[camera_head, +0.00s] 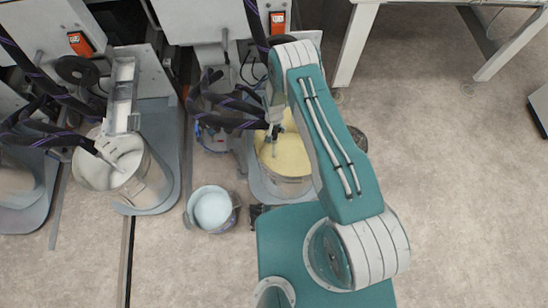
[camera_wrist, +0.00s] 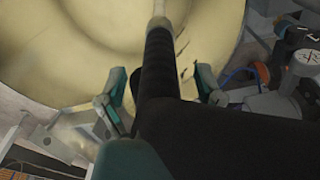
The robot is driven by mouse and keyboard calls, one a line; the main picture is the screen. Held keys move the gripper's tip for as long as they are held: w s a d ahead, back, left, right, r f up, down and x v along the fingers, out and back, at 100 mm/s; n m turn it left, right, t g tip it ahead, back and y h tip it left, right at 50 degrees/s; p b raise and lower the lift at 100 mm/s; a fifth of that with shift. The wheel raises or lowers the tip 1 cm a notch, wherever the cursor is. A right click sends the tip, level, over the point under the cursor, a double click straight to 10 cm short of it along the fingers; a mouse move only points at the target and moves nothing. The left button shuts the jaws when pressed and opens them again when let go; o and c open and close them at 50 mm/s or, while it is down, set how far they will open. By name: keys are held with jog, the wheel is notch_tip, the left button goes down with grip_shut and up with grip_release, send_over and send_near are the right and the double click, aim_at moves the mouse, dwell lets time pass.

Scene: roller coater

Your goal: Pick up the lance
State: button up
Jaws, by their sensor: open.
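The lance shows in the wrist view as a dark, ribbed shaft (camera_wrist: 159,60) with a pale thin end above it, over a pale yellow, round container (camera_wrist: 60,50). My gripper (camera_wrist: 162,86) is open, with one teal finger on each side of the dark shaft. Whether either finger touches it, I cannot tell. In the head view my gripper (camera_head: 275,118) is above the yellow-filled bucket (camera_head: 285,160), and a thin part of the lance (camera_head: 274,146) points down into it. My arm hides part of the bucket and the lance's upper part.
A small bucket with pale liquid (camera_head: 212,208) stands on the floor left of the yellow one. A large white-filled bucket (camera_head: 110,165) is farther left. Dark hoses (camera_head: 225,105) hang close to my gripper. A white table (camera_head: 355,45) stands at the back; open floor lies right.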

grip_shut()
jog(key=shift+r, duration=0.2)
notch_tip(320, 180, up, 46)
jog(key=shift+f, duration=0.2)
dwell(2.6)
